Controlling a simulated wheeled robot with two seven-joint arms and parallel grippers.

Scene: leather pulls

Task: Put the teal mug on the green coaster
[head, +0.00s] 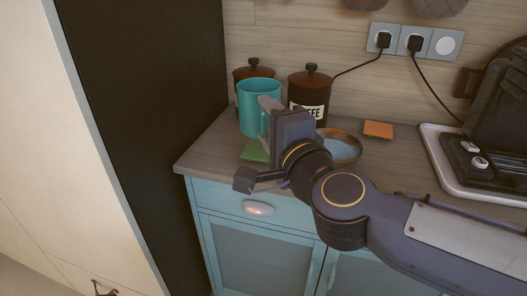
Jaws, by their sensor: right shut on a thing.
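The teal mug (256,98) is upright over the left part of the counter in the head view. My right gripper (267,116) is shut on it, at its right side near the handle. The green coaster (254,151) lies on the counter near the front edge, just below the mug in the picture. Part of the coaster is hidden by my right gripper and arm. I cannot tell whether the mug's base touches anything. My left gripper is not in view.
Dark canisters, one reading "COFFEE" (310,92), stand behind the mug. An orange coaster (378,129) and a round dish (345,146) lie to the right. A coffee machine (490,140) stands on a tray further right. A dark tall panel (150,110) bounds the counter at left.

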